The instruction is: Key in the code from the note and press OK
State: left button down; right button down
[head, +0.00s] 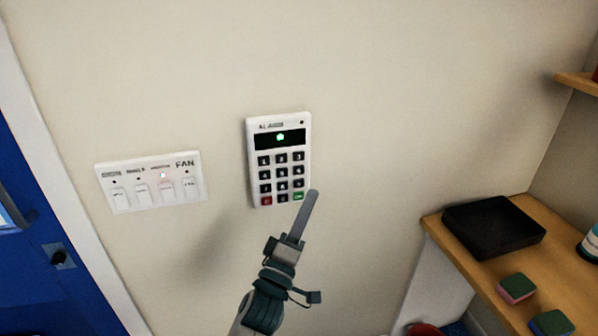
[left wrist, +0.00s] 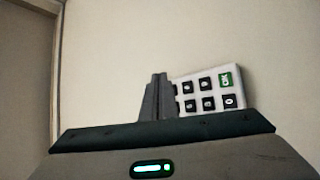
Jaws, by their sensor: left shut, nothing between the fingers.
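A white keypad (head: 251,160) hangs on the wall in the middle of the head view. Its dark display (head: 268,141) shows a small green lit mark. Below it are rows of black keys, with a red key (head: 266,201) at bottom left and a green key (head: 298,196) at bottom right. In the left wrist view the green OK key (left wrist: 231,79) and several black keys show. My left gripper (head: 312,195) is shut and empty, its tip just right of the green key; I cannot tell whether it touches. The note and my right gripper are not in view.
A white switch panel (head: 152,207) marked FAN, with several switches and one lit light, is left of the keypad. A blue door (head: 30,200) stands at far left. A wooden shelf (head: 440,232) at right holds a black tray (head: 492,226) and sponges (head: 516,287).

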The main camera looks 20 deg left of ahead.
aim_at(299, 170)
pick_arm(q)
jog(key=shift+w+a+b, duration=0.1)
jog(key=shift+w+a, duration=0.55)
jog(key=shift+w, duration=0.35)
jog(key=shift+w+a+b, duration=0.15)
jog(key=shift+w+a, duration=0.55)
jog(key=shift+w, duration=0.25)
jog(key=shift+w+a+b, duration=0.1)
jog(key=shift+w+a, duration=0.55)
jog(key=shift+w, duration=0.35)
jog(key=shift+w+a, duration=0.1)
jog(key=shift+w, duration=0.05)
jog(key=shift+w+a, duration=0.15)
jog(key=shift+w, duration=0.05)
jog(key=shift+w+a, duration=0.2)
jog(key=shift+w, duration=0.1)
dwell(0.7)
jog(key=shift+s+d, duration=0.1)
jog(key=shift+s, duration=0.05)
dwell(0.3)
jog(key=shift+s+d+p, duration=0.35)
jog(key=shift+s, duration=0.15)
